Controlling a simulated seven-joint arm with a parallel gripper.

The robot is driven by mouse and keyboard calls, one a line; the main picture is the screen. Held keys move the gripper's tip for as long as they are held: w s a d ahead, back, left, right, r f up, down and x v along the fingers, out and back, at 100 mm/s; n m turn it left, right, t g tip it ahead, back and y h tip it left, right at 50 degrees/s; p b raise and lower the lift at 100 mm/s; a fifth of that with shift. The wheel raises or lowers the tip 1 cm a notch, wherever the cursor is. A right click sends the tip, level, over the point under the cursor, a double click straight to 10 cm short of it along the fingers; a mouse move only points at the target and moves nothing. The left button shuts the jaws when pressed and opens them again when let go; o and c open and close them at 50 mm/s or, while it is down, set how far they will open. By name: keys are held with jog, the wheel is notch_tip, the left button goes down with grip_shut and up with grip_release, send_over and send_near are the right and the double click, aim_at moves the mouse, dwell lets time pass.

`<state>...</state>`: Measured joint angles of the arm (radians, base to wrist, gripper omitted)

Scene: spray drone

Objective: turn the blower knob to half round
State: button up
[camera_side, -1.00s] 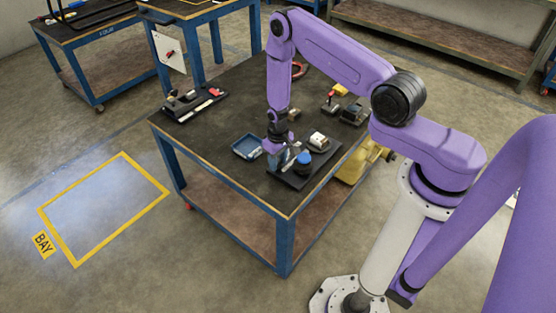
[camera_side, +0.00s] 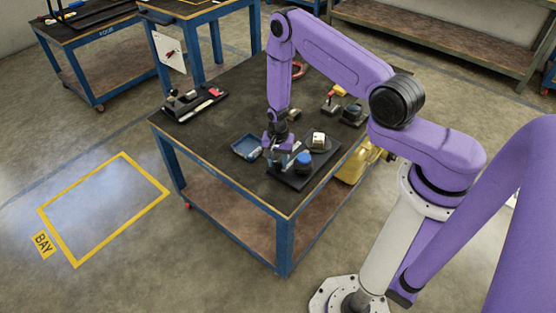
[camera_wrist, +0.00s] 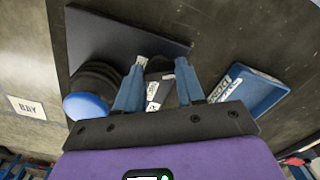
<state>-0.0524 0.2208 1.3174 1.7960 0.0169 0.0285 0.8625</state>
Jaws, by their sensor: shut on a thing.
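The blower knob is most likely the dark piece with white labels (camera_wrist: 158,88) between my fingers in the wrist view. My gripper (camera_wrist: 163,66) is shut on it, with one blue-grey finger on each side. In the side view my gripper (camera_side: 277,158) points down at the left part of a black board (camera_side: 292,181) on the bench, and the knob cannot be made out there. The board also shows in the wrist view (camera_wrist: 105,35). A dark round piece with a blue top (camera_side: 304,159) stands on the board, right of my gripper; its blue top shows at left in the wrist view (camera_wrist: 86,107).
A blue tray (camera_side: 247,147) lies left of my gripper; it also shows in the wrist view (camera_wrist: 250,92). A small pale block (camera_side: 318,138) sits on a dark round base behind the blue top. A black tool holder (camera_side: 194,104) lies at the bench's far left. The front left bench top is bare.

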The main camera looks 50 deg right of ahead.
aim_at(278, 162)
jog(key=m, duration=0.5)
jog(key=shift+m, duration=0.4)
dwell(0.4)
jog(key=o, duration=1)
jog(key=shift+o, duration=0.2)
jog(key=shift+r, duration=0.1)
notch_tip(278, 162, up, 17)
jog(key=shift+r, duration=0.15)
